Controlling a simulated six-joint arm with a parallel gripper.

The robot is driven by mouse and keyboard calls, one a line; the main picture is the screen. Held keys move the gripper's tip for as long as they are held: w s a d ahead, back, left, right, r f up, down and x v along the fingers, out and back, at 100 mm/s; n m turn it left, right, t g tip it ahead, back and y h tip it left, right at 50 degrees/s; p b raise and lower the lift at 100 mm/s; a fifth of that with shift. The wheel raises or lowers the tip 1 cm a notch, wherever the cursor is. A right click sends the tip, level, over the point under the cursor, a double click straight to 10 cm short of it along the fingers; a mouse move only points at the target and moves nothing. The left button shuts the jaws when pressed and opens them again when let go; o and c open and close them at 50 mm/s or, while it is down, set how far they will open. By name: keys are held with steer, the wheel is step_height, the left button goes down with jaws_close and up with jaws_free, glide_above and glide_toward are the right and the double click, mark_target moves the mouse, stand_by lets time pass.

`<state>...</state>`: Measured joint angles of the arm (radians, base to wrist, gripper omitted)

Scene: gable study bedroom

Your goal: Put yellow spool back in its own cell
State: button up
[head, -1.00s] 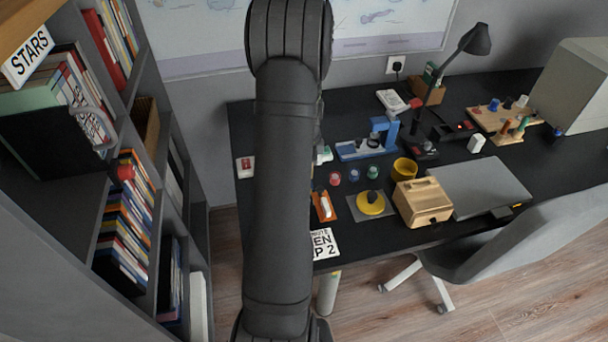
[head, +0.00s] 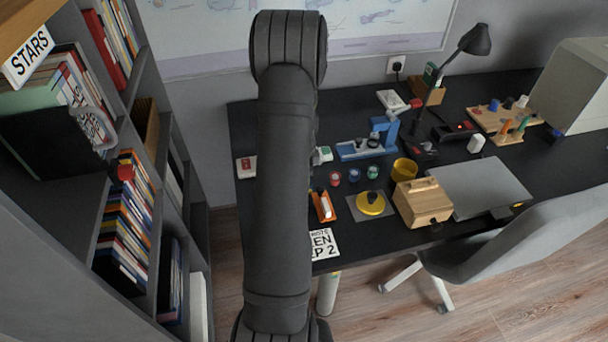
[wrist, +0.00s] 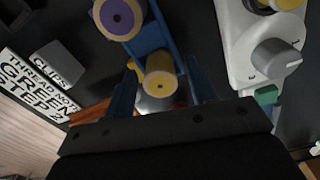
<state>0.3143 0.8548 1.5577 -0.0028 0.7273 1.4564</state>
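In the wrist view, a spool with a pale rim and yellow centre (wrist: 159,83) lies between the two dark-blue fingers of my gripper (wrist: 160,78). Narrow gaps seem to show beside it, so the fingers look open around it; contact is not clear. A second pale-rimmed spool with a purple centre (wrist: 118,18) is farther up, by a blue holder (wrist: 150,38). I cannot tell which cell belongs to the yellow spool. In the head view my arm hides the gripper and these spools.
A white device with a grey knob (wrist: 276,58) stands close right of my gripper. A printed card (wrist: 35,90) lies left. In the head view, an orange tray (head: 322,206), a yellow disc (head: 370,203) on a mat and a wooden box (head: 421,203) stand right of my arm.

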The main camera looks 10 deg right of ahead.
step_height(320, 180, up, 12)
steer(key=shift+r, duration=0.2)
stand_by(0.5)
steer(key=shift+f, duration=0.1)
steer(key=shift+f, duration=4)
